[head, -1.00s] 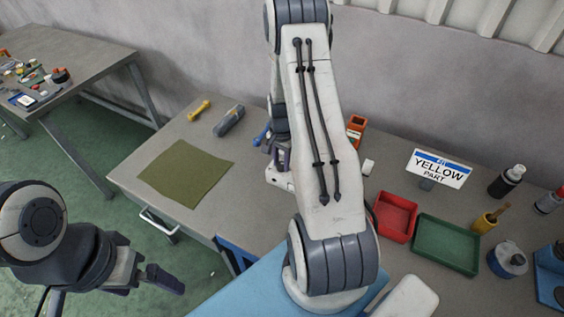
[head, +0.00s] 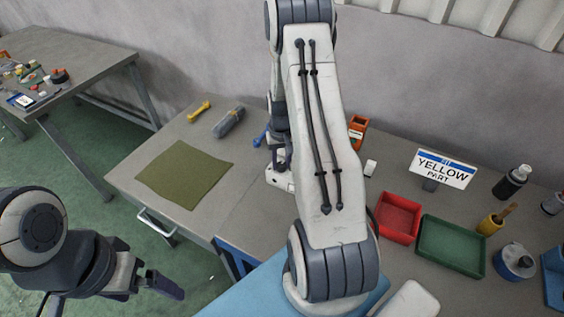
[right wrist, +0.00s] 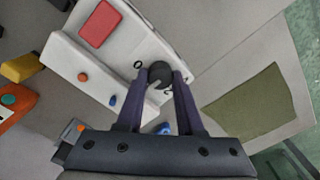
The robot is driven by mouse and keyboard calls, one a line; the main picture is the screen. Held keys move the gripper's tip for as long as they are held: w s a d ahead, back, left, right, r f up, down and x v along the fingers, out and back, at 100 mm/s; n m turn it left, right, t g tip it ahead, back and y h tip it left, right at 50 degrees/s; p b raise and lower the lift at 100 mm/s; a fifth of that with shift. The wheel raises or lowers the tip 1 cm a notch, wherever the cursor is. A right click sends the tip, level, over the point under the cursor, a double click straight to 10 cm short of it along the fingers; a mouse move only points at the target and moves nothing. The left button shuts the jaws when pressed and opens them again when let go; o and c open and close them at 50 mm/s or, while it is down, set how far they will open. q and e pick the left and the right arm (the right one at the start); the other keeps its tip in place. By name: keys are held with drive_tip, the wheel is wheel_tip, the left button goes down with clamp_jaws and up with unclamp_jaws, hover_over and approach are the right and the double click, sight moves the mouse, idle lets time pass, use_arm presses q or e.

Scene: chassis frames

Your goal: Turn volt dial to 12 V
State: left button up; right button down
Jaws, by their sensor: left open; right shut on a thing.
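The volt dial is a round black knob (right wrist: 160,73) on a white panel (right wrist: 112,62) in the right wrist view. The panel also bears a red rectangle, a small orange-red button and a blue one. My right gripper (right wrist: 161,80) is shut on the knob, one finger on each side. Any scale marks or voltage figures are too small to read. In the head view my right arm covers most of the panel; a white edge of it (head: 279,180) shows left of the arm. My left gripper (head: 165,285) is open and empty, off the table at lower left.
An olive cloth (head: 183,174), a yellow tool (head: 199,111) and a grey tool (head: 229,122) lie on the table left of my right arm. A red tray (head: 396,219), a green tray (head: 450,246), a sign (head: 443,168) and bottles (head: 511,181) stand on the right.

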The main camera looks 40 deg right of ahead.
sight(281, 163)
drive_tip(key=shift+w+r+n, duration=0.1)
drive_tip(key=shift+w+n, duration=0.1)
drive_tip(key=shift+n, duration=0.3)
drive_tip(key=c, duration=0.5)
unclamp_jaws()
drive_tip(key=shift+c, duration=0.2)
drive_tip(key=shift+s, duration=0.1)
wheel_tip(281, 163, up, 10)
drive_tip(key=b, duration=0.2)
drive_tip(key=shift+r, duration=0.2)
